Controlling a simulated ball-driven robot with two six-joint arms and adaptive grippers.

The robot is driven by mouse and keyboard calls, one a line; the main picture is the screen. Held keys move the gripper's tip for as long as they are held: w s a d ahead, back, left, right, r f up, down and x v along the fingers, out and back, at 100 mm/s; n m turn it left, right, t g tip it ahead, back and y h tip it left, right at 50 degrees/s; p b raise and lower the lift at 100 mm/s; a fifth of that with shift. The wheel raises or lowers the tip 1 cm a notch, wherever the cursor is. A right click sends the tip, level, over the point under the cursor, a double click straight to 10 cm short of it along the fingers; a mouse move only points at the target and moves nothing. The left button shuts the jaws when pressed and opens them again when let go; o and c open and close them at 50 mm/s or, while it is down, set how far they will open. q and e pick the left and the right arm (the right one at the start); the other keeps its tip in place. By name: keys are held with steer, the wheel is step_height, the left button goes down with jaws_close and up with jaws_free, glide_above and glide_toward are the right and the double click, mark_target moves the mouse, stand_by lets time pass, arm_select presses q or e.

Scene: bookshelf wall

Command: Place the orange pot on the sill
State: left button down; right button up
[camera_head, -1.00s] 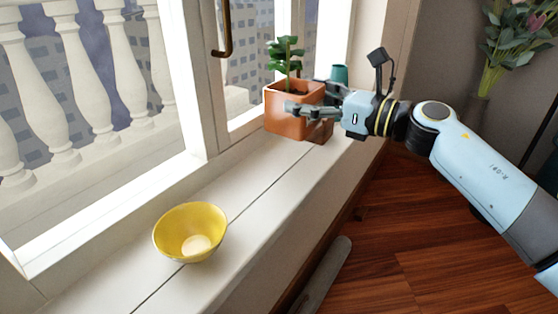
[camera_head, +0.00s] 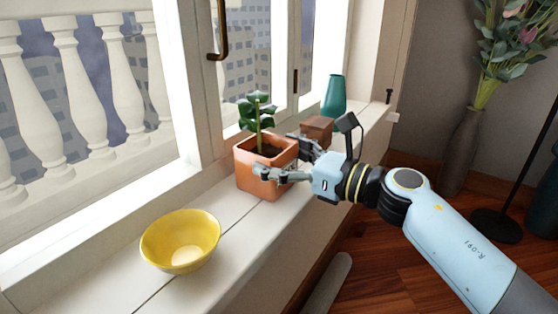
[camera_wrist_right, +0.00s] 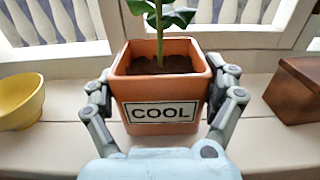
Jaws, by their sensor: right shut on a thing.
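The orange pot (camera_head: 247,170) is square and holds soil and a green plant. It is upright at the white sill (camera_head: 225,208), in the middle of the head view. My right gripper (camera_head: 281,160) is shut on the pot, one finger on each side. In the right wrist view the pot (camera_wrist_right: 160,128) sits between the fingers, with a "COOL" label facing the wrist. I cannot tell for sure whether its base touches the sill. My left gripper is not in view.
A yellow bowl (camera_head: 180,241) is on the sill to the left of the pot. A brown wooden box (camera_head: 316,129) and a teal vase (camera_head: 334,95) stand behind on the right. The window frame (camera_head: 205,125) borders the sill. A flower vase (camera_head: 461,150) stands on the right.

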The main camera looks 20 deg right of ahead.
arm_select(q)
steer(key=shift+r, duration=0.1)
arm_select(e)
steer(key=shift+r, duration=0.1)
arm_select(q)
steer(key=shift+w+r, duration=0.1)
arm_select(e)
steer(key=o, duration=1.4)
steer(key=v, duration=0.7)
steer(key=shift+s+d, duration=0.2)
steer(key=shift+s, duration=0.05)
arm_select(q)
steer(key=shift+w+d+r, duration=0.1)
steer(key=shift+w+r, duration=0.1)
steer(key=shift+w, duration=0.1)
arm_select(e)
steer(key=shift+v, duration=2.2)
